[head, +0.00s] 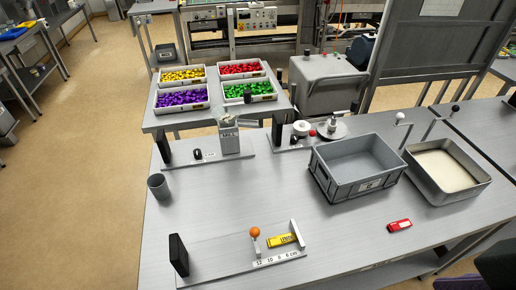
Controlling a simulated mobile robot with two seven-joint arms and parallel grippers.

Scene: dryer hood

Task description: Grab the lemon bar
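The lemon bar is a small yellow block (283,240) with dark lettering on it. It lies at the right end of a flat grey board (215,257) near the front of the table, beside a white upright plate (297,232). An orange ball (255,232) on a short post stands just left of the bar. Neither of my grippers shows in the head view.
A black upright plate (179,255) stands at the board's left end. A red block (399,225) lies to the right. Behind are a grey crate (348,190), a metal tray of white material (480,192) and a grey cup (158,187). The table between cup and crate is clear.

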